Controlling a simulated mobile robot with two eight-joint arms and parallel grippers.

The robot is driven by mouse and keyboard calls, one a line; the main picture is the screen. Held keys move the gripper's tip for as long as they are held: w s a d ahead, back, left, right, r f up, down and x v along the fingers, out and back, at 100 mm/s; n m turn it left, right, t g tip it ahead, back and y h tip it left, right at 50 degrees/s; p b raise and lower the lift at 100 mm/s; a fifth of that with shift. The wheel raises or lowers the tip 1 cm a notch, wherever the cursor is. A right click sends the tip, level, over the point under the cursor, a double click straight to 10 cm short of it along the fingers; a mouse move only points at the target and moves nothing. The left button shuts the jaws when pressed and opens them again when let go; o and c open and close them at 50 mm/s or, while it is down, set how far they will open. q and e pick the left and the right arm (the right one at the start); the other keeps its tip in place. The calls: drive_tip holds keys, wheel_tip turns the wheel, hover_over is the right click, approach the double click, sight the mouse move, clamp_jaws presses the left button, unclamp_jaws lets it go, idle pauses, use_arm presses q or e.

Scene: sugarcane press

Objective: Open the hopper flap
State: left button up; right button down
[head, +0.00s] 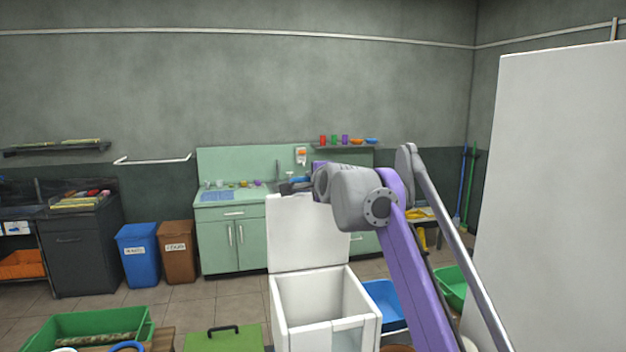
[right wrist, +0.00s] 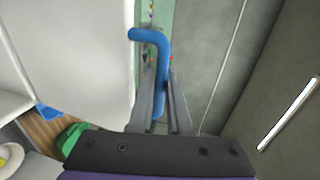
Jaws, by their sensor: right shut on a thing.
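The hopper (head: 325,332) is a white open-topped box at the bottom centre of the head view. Its white flap (head: 305,240) stands upright at the back, and the inside of the box shows. In the right wrist view the flap (right wrist: 80,50) fills the left side, with a blue bent handle (right wrist: 147,35) beside its edge. My right gripper (right wrist: 160,105) is shut on this blue handle, its two fingers either side of the bar. In the head view my right gripper (head: 295,187) is at the flap's top edge, partly hidden by my grey wrist. My left gripper is not in view.
A large white panel (head: 550,200) stands close on the right. A green tray (head: 60,330), a green lid with a black handle (head: 225,338) and a blue bin (head: 385,303) lie around the hopper. A mint-green sink cabinet (head: 230,235) stands behind.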

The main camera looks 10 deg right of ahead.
idle(0.3)
drive_tip(key=c, duration=0.9)
unclamp_jaws()
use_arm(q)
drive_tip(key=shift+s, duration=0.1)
use_arm(e)
drive_tip(key=shift+o, duration=0.2)
drive_tip(key=shift+s, duration=0.15)
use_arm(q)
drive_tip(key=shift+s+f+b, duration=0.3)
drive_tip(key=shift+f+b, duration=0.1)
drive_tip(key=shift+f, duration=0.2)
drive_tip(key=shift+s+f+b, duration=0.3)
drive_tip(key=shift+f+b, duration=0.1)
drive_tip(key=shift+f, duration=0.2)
use_arm(e)
drive_tip(key=v, duration=1)
drive_tip(key=shift+s, duration=0.3)
drive_tip(key=shift+r, duration=0.1)
